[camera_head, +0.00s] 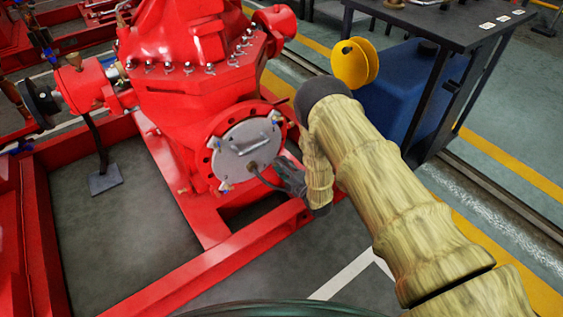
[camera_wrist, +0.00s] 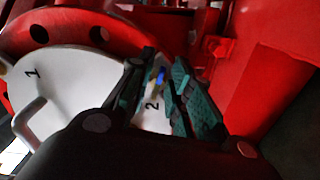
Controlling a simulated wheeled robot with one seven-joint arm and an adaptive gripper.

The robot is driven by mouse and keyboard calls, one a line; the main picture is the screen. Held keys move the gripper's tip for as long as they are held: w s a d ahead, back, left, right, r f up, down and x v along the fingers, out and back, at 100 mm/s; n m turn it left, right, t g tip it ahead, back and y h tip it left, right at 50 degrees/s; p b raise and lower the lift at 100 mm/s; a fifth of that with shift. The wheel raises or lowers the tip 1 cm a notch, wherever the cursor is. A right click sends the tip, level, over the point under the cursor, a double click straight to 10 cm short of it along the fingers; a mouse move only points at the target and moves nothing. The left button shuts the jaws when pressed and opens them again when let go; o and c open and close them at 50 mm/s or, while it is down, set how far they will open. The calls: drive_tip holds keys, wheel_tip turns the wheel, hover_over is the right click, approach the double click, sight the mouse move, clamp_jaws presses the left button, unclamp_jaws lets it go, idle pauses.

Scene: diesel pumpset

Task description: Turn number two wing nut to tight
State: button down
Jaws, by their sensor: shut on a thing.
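A round grey cover plate (camera_head: 240,150) with a handle (camera_head: 252,147) sits on the red pump's flange. In the wrist view the pale plate (camera_wrist: 75,75) carries the numbers 1 and 2. The number two wing nut (camera_wrist: 161,76), blue, shows beside the 2, between my finger pads. My gripper (camera_head: 262,174) reaches the plate's lower right edge from the right. It also shows in the wrist view (camera_wrist: 164,70), its teal-padded fingers on both sides of the wing nut, shut on it. Other wing nuts (camera_head: 275,117) show at the plate's rim. The held nut's exact angle is unclear.
The red pump housing (camera_head: 190,100) rises behind the plate, and a red base frame (camera_head: 215,255) runs below. A blue tank (camera_head: 400,90), a yellow pulley-like part (camera_head: 354,63) and a dark table (camera_head: 450,25) stand right. Grey floor (camera_head: 120,225) lies open inside the frame.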

drive_tip(key=shift+s+a+m+p, duration=0.2)
drive_tip(key=shift+a+m+p, duration=0.1)
drive_tip(key=shift+m, duration=5.05)
drive_tip(key=shift+s+a+m+p, duration=0.2)
drive_tip(key=shift+a+m+p, duration=0.05)
drive_tip(key=shift+m, duration=5.05)
drive_tip(key=shift+s+a+m+p, duration=0.2)
drive_tip(key=shift+a+m+p, duration=0.1)
drive_tip(key=shift+m, duration=5.05)
drive_tip(key=c, duration=1.7)
unclamp_jaws()
drive_tip(key=shift+o, duration=0.2)
